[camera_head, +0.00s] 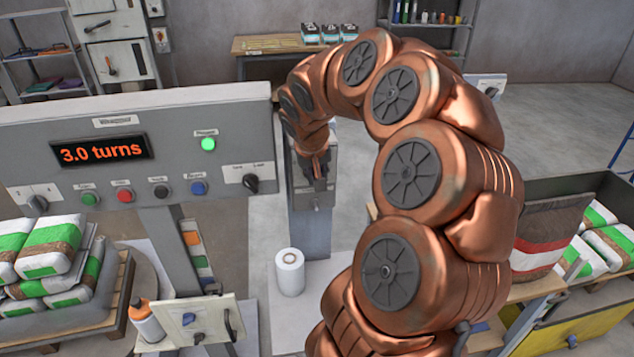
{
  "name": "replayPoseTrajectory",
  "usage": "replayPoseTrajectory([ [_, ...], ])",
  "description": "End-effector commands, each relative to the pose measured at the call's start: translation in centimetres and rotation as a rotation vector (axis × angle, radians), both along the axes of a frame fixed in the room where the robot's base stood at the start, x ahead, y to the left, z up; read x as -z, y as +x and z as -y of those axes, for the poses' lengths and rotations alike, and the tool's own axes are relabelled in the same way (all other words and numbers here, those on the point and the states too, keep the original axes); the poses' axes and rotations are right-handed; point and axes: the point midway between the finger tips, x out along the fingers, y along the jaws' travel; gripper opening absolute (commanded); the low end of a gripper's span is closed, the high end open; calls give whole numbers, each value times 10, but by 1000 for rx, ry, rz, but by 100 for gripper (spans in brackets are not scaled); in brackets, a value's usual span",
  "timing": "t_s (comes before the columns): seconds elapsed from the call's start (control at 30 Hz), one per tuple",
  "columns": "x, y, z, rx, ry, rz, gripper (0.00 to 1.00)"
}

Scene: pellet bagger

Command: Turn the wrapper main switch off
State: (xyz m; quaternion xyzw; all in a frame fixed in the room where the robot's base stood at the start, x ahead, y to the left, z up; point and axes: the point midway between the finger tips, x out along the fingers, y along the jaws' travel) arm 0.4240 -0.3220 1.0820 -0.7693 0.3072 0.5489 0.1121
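The grey wrapper panel (60,125) fills the left. Its display (100,150) reads "3.0 turns" in orange, and a green lamp (208,144) is lit. A black rotary switch (37,203) on a white plate sits at its lower left; another black rotary switch (250,184) sits at its lower right. Their small labels are too blurred to tell which is the main switch. My gripper (318,178) is right of the panel, pointing down near a grey post with a box (312,200). It looks empty, but its fingers are small and dark and their opening is unclear.
A white roll (290,272) stands on a pale base. Stacked bags (50,258) lie on a pallet at left. My copper arm hides much of the right side.

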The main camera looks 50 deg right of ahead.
Motion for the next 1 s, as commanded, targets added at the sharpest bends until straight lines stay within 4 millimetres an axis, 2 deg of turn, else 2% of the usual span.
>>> replayPoseTrajectory([
  [0.03,-1,6,3,-6,-37,4,0],
  [0.5,-5,7,4,-7,-228,-132,0],
  [1.0,-10,7,3,-6,-307,-192,0],
])
